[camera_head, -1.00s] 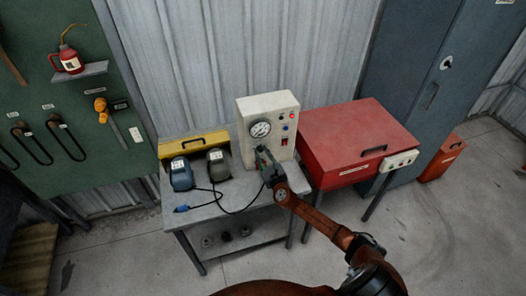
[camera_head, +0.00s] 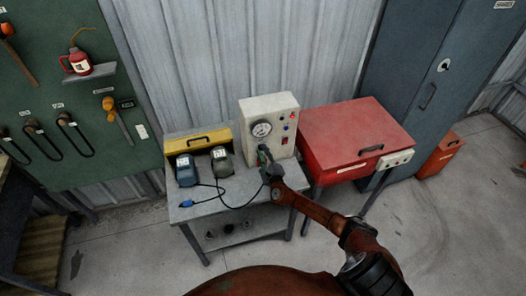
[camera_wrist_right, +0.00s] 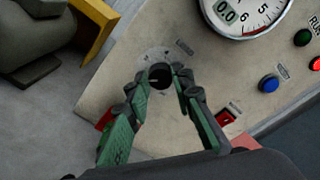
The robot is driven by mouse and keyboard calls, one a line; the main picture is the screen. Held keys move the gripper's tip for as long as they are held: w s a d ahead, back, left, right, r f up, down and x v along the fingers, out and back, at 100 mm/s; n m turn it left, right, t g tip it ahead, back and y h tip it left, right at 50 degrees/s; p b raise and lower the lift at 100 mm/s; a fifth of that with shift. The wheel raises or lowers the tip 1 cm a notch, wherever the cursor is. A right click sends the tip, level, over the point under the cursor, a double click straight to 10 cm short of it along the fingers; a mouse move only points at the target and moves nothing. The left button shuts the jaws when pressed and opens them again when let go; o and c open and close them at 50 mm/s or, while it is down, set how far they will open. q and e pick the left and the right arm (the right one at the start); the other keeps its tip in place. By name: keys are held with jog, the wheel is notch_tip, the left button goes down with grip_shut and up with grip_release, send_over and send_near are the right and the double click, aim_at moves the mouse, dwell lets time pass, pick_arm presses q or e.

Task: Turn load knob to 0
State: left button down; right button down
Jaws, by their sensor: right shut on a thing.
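The load knob (camera_wrist_right: 159,76) is a dark round knob on the cream test box, seen in the right wrist view below the round gauge. A pale dial plate with small marks surrounds it; the marks are too small to read. My right gripper (camera_wrist_right: 160,88) has its green fingers on either side of the knob, shut on it. In the head view my right gripper (camera_head: 264,155) is at the front of the cream box (camera_head: 284,104), hiding the knob. The gauge (camera_wrist_right: 245,15) shows a digital 0.0. My left gripper is not in view.
A cable lies on the grey table (camera_head: 205,212). Blue button (camera_wrist_right: 268,84) and red switch (camera_wrist_right: 226,118) are close to the gripper. A red chest (camera_head: 350,130) stands right.

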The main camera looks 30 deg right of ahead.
jog(key=shift+f, duration=0.15)
dwell(0.4)
jog(key=c, duration=1.7)
grip_release()
jog(key=shift+s, duration=0.1)
jog(key=v, duration=1.2)
